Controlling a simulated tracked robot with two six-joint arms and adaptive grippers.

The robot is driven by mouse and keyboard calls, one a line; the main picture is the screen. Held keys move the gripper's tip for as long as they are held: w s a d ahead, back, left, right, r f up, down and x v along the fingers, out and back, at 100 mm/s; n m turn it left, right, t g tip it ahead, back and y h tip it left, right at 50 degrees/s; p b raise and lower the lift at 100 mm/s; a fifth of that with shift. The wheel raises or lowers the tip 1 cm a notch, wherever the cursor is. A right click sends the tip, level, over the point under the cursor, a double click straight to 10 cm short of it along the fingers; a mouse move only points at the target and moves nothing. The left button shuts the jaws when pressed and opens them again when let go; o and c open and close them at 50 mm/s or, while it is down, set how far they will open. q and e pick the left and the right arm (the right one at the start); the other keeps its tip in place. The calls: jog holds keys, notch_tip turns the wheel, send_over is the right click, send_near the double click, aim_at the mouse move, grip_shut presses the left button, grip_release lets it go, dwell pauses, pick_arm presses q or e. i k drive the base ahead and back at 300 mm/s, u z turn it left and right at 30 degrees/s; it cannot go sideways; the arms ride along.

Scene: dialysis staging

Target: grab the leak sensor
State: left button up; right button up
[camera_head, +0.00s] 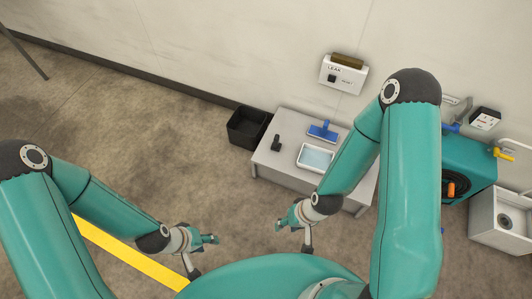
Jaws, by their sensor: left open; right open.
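A white box (343,75) marked LEAK is on the wall, with a small dark square on its front and a brown piece on its top. A small dark upright object (277,143) stands at the left of a low grey table (270,163); I cannot tell whether it is the leak sensor. My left gripper (207,257) is open and empty, left of the table and apart from it. My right gripper (293,239) is open and empty, in front of the table. My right arm hides part of the table's right side.
A teal machine (470,162) and a white unit (500,220) stand right. Left floor is clear, with a yellow stripe (128,254).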

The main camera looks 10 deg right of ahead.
aim_at(276, 146)
jog(key=z, duration=0.15)
jog(key=i, duration=0.9)
jog(key=u, duration=0.05)
